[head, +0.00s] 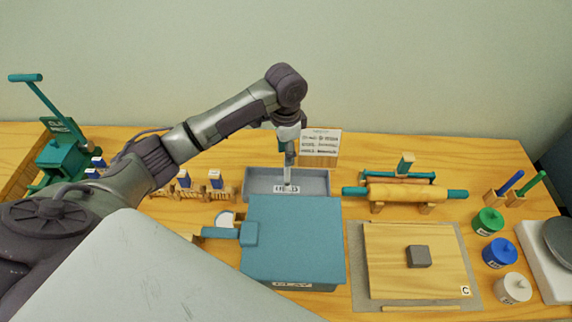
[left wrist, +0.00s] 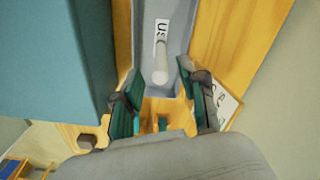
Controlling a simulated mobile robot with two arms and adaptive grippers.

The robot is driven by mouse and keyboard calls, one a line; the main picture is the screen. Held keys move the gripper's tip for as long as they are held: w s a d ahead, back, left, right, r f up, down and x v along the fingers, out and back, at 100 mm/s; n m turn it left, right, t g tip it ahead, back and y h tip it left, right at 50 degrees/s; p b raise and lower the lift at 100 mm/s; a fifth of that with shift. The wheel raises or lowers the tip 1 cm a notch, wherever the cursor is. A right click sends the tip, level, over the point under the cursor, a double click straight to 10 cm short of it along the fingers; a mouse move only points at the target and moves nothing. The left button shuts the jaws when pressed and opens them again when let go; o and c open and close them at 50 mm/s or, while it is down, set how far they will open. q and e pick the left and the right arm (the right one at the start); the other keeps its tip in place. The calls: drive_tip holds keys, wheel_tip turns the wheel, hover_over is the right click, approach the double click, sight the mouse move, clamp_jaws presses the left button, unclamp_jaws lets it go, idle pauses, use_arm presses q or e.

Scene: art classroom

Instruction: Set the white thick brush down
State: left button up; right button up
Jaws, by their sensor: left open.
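The white thick brush (left wrist: 161,58) shows in the left wrist view as a pale rod over the floor of the grey tray (left wrist: 145,12). In the head view the tray (head: 318,183) stands against the back edge of the blue-green box and carries a printed label. My left gripper (head: 288,160) points down at the tray in the head view. In the left wrist view its dark green fingers (left wrist: 158,88) are spread apart, with the brush between and beyond their tips. I cannot tell whether the brush touches the tray floor. My right gripper is not in view.
The blue-green box (head: 295,235) stands close in front of the tray. A sign (head: 320,145) is behind it. A rolling pin (head: 415,193) rests on stands to the right, above a wooden board (head: 390,260). Several lidded jars (head: 488,221) stand farther right.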

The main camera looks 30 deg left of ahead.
use_arm(q)
drive_tip(key=shift+r, duration=2.05)
drive_tip(key=shift+f, duration=0.1)
